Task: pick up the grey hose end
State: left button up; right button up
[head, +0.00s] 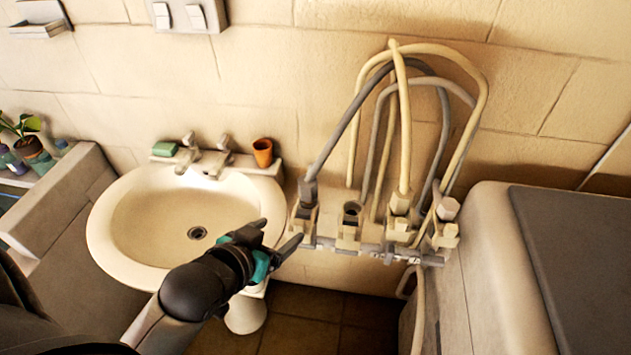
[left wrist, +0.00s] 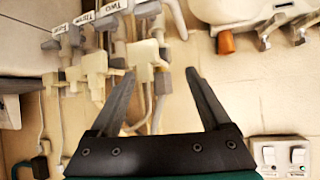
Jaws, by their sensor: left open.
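A dark grey hose ends in a grey connector (head: 308,192) on the leftmost fitting of the valve row (head: 370,240). The hose rises from there and loops over to the right. My left gripper (head: 281,233) is open and empty, in front of the basin's right edge, left of and just below that connector, apart from it. In the left wrist view my left gripper (left wrist: 160,74) has both fingers spread, with a pale valve fitting (left wrist: 146,60) showing between and beyond the tips. Which hose end is which is hard to tell there. My right gripper is not in view.
Cream hoses (head: 403,130) loop above the valves, close together. The white basin (head: 125,225) with taps, a green soap (head: 164,149) and a terracotta cup (head: 263,152) is at left. A dark-topped unit (head: 580,260) stands close at right.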

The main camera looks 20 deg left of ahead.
pick_arm(q)
jog(key=t, duration=0.2)
send_near(300, 186)
jog(key=x, duration=0.9)
jog(key=shift+w, duration=0.2)
jog(key=shift+d+b+x, duration=0.15)
jog(key=shift+d+x, duration=0.1)
jog(key=shift+x, duration=1.05)
jog(key=shift+d+b+x, duration=0.15)
jog(key=shift+d+x, duration=0.1)
jog(key=shift+x, duration=1.1)
jog(key=shift+s+f, duration=0.15)
jog(key=shift+c, duration=0.2)
grip_shut()
